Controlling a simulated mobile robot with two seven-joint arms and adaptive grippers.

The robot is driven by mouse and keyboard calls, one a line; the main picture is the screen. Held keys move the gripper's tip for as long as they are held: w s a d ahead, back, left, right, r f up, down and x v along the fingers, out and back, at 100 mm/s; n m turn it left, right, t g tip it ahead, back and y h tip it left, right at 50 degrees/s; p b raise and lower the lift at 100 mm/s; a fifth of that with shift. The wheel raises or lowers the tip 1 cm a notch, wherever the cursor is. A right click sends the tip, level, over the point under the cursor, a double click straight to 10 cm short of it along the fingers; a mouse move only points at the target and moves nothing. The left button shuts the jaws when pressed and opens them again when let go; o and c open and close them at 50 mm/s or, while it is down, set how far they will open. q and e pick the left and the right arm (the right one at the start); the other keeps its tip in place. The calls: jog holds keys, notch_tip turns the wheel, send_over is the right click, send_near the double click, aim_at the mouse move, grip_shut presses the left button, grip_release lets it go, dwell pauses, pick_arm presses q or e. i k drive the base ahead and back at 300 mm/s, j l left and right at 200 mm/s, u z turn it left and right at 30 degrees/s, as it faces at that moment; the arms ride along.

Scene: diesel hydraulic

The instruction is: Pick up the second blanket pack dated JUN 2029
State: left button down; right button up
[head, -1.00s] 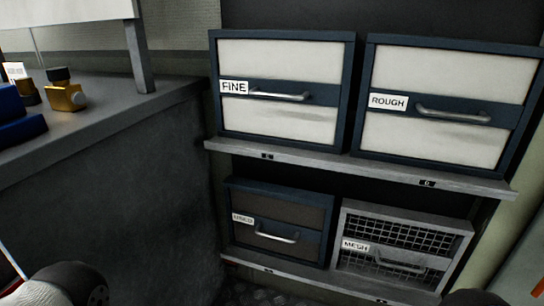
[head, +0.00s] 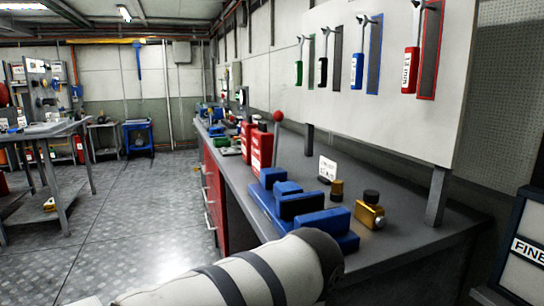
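I see no blanket pack and no JUN 2029 date label in the head view. One of my arm links crosses the bottom of the view in front of the workbench. Neither of my grippers shows.
A long grey workbench (head: 410,245) runs along the right wall, with a blue vise (head: 300,212) and a brass fitting (head: 369,211) on it. A drawer unit marked FINE (head: 525,250) stands at the right edge. Open floor (head: 140,220) lies to the left, with another table (head: 45,130) beyond.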

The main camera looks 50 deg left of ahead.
aim_at(246, 127)
jog(key=j+u, duration=0.15)
jog(key=j, duration=0.35)
jog(key=i+j+u, duration=0.15)
jog(key=j, duration=0.3)
jog(key=i+j+u, duration=0.15)
jog(key=j, duration=0.35)
jog(key=j+u, duration=0.3)
jog(key=j, duration=0.95)
